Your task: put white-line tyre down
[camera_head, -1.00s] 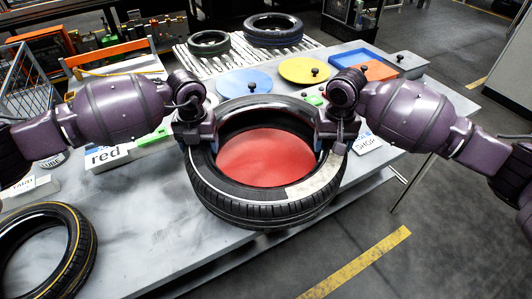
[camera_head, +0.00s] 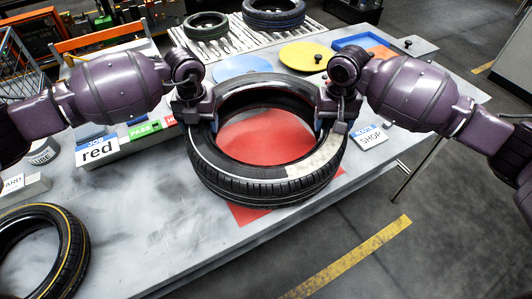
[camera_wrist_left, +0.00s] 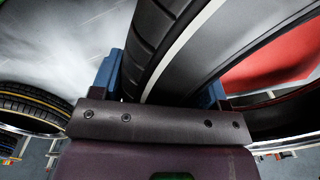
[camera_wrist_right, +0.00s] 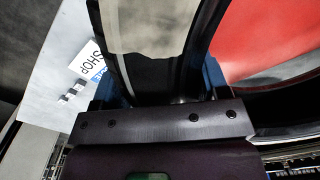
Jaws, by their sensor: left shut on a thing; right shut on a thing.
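The white-line tyre (camera_head: 265,185) is black with a white line around its sidewall and a pale patch at its front right. It lies flat over a red mat (camera_head: 265,140), which shows through its hole and past its front edge. My left gripper (camera_head: 202,115) is shut on the tyre's left wall; the left wrist view shows the tread (camera_wrist_left: 155,45) between its blue pads. My right gripper (camera_head: 330,115) is shut on the right wall, with the tyre also between its pads in the right wrist view (camera_wrist_right: 150,75). Whether the tyre touches the mat is unclear.
A yellow-line tyre (camera_head: 65,250) lies at the front left of the grey table (camera_head: 150,235).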

